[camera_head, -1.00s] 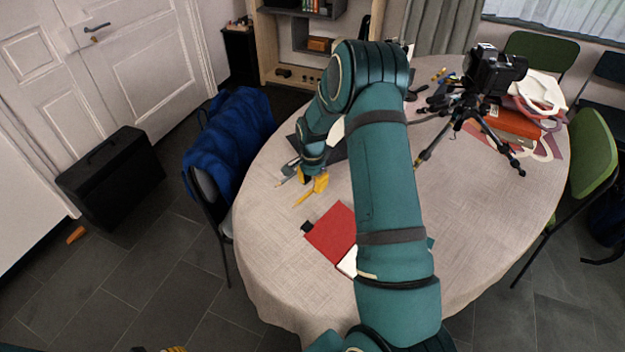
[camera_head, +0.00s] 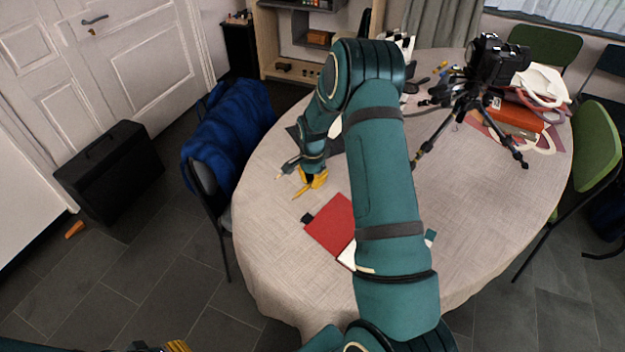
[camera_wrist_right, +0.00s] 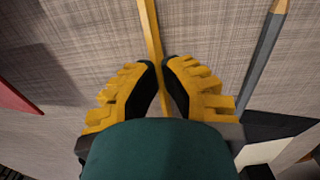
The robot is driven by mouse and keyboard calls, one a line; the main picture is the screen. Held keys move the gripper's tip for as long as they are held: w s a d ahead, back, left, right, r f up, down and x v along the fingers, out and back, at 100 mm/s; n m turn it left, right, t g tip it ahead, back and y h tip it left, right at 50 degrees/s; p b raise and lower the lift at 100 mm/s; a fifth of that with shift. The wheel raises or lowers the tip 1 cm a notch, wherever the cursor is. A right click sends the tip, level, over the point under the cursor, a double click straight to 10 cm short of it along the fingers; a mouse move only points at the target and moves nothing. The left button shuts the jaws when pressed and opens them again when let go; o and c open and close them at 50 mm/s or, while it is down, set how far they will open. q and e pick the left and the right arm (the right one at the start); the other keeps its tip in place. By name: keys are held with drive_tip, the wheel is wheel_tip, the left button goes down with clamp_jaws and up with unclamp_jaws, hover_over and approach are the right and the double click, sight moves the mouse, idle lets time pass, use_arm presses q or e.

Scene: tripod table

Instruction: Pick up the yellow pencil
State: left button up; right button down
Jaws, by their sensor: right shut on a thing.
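The yellow pencil (camera_wrist_right: 150,28) runs up the right wrist view, passing between the two fingertips of my right gripper (camera_wrist_right: 163,75). The yellow fingers are closed around it. In the head view my right gripper (camera_head: 313,181) is low over the left part of the table, and one end of the yellow pencil (camera_head: 298,193) sticks out at its lower left. I cannot tell whether the pencil touches the cloth. Part of my left gripper (camera_head: 176,346) shows at the bottom left edge, too cut off to judge its fingers.
A grey pencil (camera_wrist_right: 264,58) lies right of the yellow one in the wrist view. On the round table (camera_head: 275,250) are a red notebook (camera_head: 333,226) and a tripod with a camera (camera_head: 490,62). A chair with a blue jacket (camera_head: 225,135) stands at the left.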

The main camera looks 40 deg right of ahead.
drive_tip(key=shift+r, duration=0.15)
drive_tip(key=shift+r+p, duration=2.05)
drive_tip(key=shift+r, duration=0.8)
